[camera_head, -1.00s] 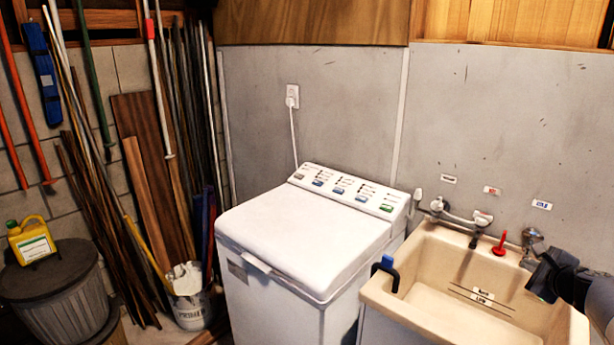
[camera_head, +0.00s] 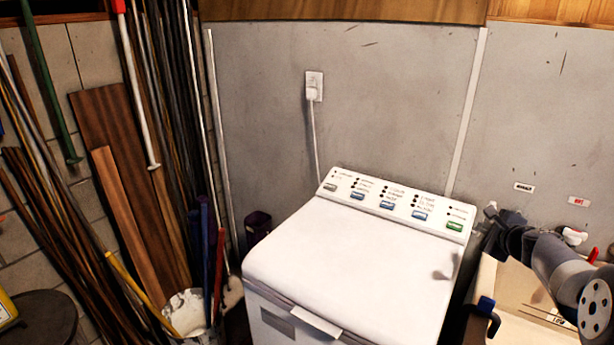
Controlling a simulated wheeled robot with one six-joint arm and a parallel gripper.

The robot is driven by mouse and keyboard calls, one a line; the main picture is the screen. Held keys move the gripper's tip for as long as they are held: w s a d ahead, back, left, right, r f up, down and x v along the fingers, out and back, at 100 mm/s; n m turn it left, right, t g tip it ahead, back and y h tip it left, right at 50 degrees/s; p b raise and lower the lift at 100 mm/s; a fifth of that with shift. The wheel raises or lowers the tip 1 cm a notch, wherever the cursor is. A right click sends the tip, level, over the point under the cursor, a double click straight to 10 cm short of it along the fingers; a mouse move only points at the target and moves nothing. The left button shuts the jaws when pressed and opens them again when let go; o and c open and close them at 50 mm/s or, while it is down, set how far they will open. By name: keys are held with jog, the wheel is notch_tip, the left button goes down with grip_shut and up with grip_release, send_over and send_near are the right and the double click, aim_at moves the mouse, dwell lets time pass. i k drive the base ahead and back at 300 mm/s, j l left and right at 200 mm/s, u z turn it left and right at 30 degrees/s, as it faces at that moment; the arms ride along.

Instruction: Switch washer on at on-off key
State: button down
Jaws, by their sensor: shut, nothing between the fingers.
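The white washer (camera_head: 350,265) stands at the lower middle with its lid down. Its sloped control panel (camera_head: 405,207) at the back carries a grey key (camera_head: 330,187) at the left end, several blue keys (camera_head: 388,205) in the middle and a green key (camera_head: 454,226) at the right end. The print by the keys is too small to read. My gripper (camera_head: 489,236) is shut and empty, just right of the panel's right end, apart from the green key. It points left; its fingertips are small and dark.
A beige sink (camera_head: 530,290) stands right of the washer, partly behind my arm. A black hook with a blue top (camera_head: 486,307) sits on its near left rim. A plugged-in cord (camera_head: 314,130) runs down behind the washer. Poles, boards and a paint bucket (camera_head: 187,312) crowd the left.

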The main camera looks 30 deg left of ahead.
aim_at(329, 187)
jog(key=i+j, duration=0.1)
jog(key=j, duration=1.2)
jog(key=i+j, duration=0.15)
jog(key=j, duration=1.2)
jog(key=i, duration=0.05)
